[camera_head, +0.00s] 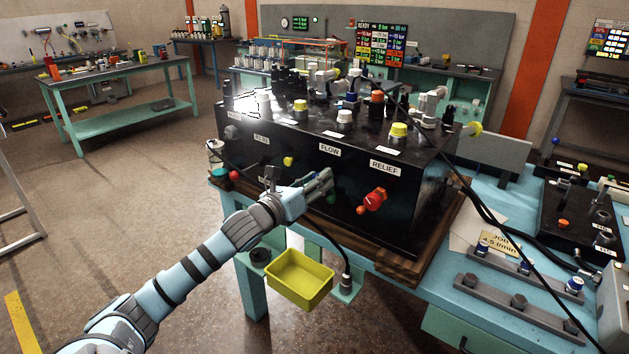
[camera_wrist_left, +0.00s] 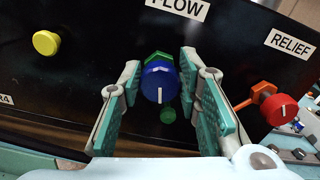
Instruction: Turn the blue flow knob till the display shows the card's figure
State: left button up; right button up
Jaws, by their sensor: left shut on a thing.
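The blue flow knob (camera_wrist_left: 158,84) sits on a green hex base on the black panel under the FLOW label (camera_wrist_left: 178,7). Its white pointer line points down. My left gripper (camera_wrist_left: 160,75) has one finger on each side of the knob and is shut on it. In the head view the left gripper (camera_head: 325,185) covers the knob. A yellowish card (camera_head: 499,242) on the teal bench reads JOB and what looks like 4.5 l/min. A screen (camera_head: 381,44) with coloured rows stands behind; its figures are too small to read surely. My right gripper is out of view.
The red RELIEF knob (camera_head: 375,199) is right of the left gripper, and a yellow knob (camera_wrist_left: 46,42) is to its left. A yellow bin (camera_head: 299,280) hangs below the panel. A black hose runs down beside it. Valves and caps crowd the black box's top.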

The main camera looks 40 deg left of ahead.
pick_arm(q)
jog(key=shift+w+f+n+p, duration=0.1)
jog(key=shift+n+p, duration=2.05)
jog(key=shift+n, duration=4.45)
jog(key=shift+w+f+n+p, duration=0.1)
jog(key=shift+n+p, duration=2)
jog(key=shift+n, duration=4.5)
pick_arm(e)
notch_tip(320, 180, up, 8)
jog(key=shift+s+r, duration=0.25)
pick_arm(q)
jog(key=shift+c, duration=0.2)
jog(key=o, duration=1.1)
jog(key=shift+f, duration=0.1)
jog(key=shift+o, duration=0.4)
jog(key=shift+f, duration=0.15)
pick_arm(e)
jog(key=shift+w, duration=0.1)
